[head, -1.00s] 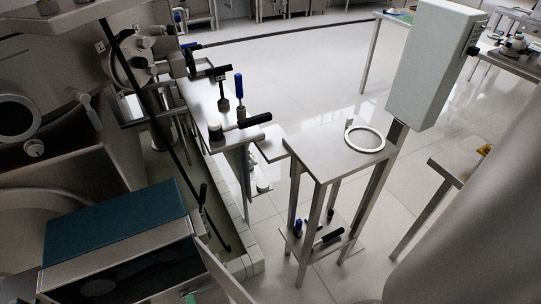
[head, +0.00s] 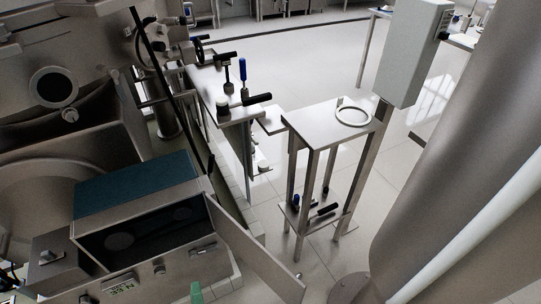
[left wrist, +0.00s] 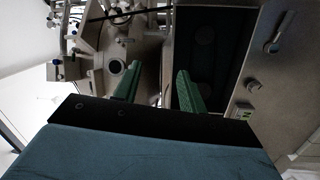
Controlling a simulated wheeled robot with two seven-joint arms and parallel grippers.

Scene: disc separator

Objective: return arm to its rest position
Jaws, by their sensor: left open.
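The open cabinet's dark inside (left wrist: 208,45) lies beyond the fingers there. The rest of my left arm is largely hidden or out of frame in the head view. My right gripper is not in view.
A metal stand (head: 315,124) with a white ring (head: 352,116) on top is right of centre. A workbench (head: 213,85) with black and blue handled fittings stands behind the cabinet. The cabinet door (head: 258,250) sticks out to the right. Open floor (head: 285,60) lies behind the stand.

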